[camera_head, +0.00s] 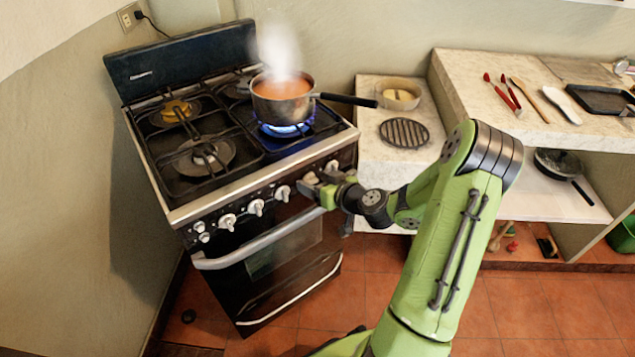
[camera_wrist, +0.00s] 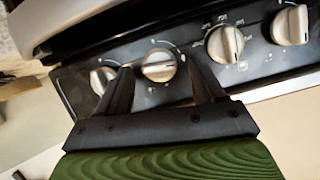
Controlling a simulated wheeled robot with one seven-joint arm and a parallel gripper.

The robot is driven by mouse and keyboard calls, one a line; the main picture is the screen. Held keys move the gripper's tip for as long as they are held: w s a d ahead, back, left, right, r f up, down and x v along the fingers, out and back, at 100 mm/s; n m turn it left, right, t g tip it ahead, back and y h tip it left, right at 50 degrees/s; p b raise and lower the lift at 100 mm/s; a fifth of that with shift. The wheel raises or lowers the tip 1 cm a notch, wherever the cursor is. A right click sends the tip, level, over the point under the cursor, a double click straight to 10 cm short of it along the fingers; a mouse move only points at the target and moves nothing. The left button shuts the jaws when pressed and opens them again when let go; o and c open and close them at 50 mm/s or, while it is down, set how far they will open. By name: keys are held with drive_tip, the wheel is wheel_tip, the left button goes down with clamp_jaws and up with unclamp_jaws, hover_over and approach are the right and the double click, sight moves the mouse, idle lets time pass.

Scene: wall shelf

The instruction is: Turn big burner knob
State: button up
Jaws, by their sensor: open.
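The stove (camera_head: 180,212) has a row of pale knobs along its front panel. In the head view, my gripper (camera_head: 314,186) is at the right part of this row, partly covering the knobs there. In the wrist view, my gripper (camera_wrist: 157,68) is open, with one dark finger on each side of a knob (camera_wrist: 159,66). I cannot tell whether the fingers touch it. Another knob (camera_wrist: 103,79) sits just left of the left finger, partly hidden by it. Two more knobs, one nearer (camera_wrist: 225,43) and one farther (camera_wrist: 290,25), are to the right of the fingers.
A steaming pot (camera_head: 283,108) stands over a blue flame on the front right burner, its handle (camera_head: 348,100) pointing right. The oven handle (camera_head: 255,245) runs below the knobs. A counter (camera_head: 385,165) stands right of the stove. The floor (camera_head: 480,300) has free room.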

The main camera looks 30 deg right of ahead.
drive_tip(key=c, duration=1.1)
drive_tip(key=shift+o, duration=0.2)
drive_tip(key=shift+d, duration=0.1)
drive_tip(key=shift+d+f+m+y+b, duration=0.1)
drive_tip(key=shift+d+m+y+b, duration=0.1)
drive_tip(key=shift+m+y+b, duration=0.55)
drive_tip(key=m+y, duration=0.1)
drive_tip(key=m, duration=0.1)
drive_tip(key=m+y, duration=0.1)
drive_tip(key=m, duration=0.1)
drive_tip(key=shift+d+f, duration=0.2)
drive_tip(key=m+y, duration=0.1)
drive_tip(key=m+t+y, duration=0.1)
drive_tip(key=m, duration=0.1)
drive_tip(key=shift+d+f+m, duration=0.15)
drive_tip(key=shift+f+m, duration=0.05)
drive_tip(key=shift+m, duration=0.05)
drive_tip(key=shift+f+m+t+y, duration=0.1)
drive_tip(key=shift+m+t+y, duration=0.2)
drive_tip(key=shift+m, duration=0.5)
drive_tip(key=shift+f+m+t+y, duration=0.1)
drive_tip(key=shift+m+t, duration=0.3)
drive_tip(key=shift+m, duration=0.4)
